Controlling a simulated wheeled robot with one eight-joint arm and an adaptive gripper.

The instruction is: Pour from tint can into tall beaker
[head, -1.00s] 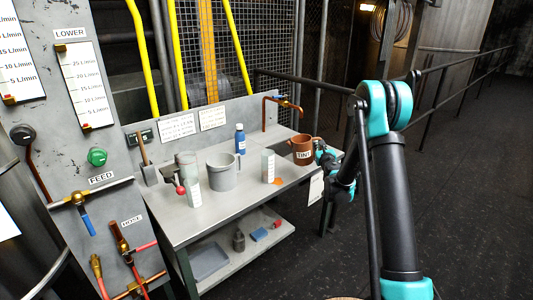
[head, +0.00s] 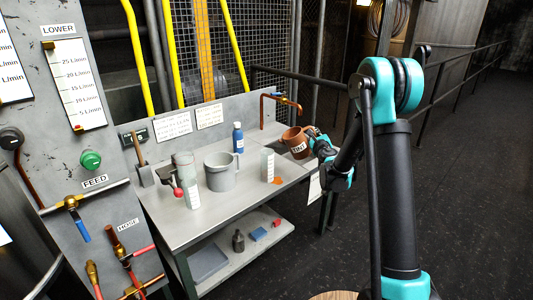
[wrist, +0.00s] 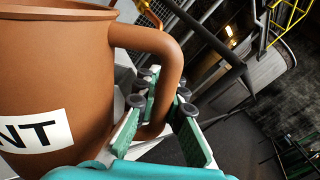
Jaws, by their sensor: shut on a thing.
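The copper-brown tint can (head: 293,142), with a white TINT label, is above the right end of the bench and tilts to the left. In the wrist view the can (wrist: 55,85) fills the left side. My gripper (head: 314,141) is shut on its side handle; the pads sit either side of the handle in the wrist view (wrist: 165,110). A tall clear beaker with a white scale (head: 267,165) stands upright on the bench, left of and below the can, apart from it. What is inside the can is hidden.
A grey jug (head: 219,174) and a blue bottle (head: 238,138) stand left of the beaker. Another scaled vessel (head: 192,193) stands further left. A copper tap pipe (head: 262,110) rises behind the can. An orange patch (head: 277,181) lies by the beaker.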

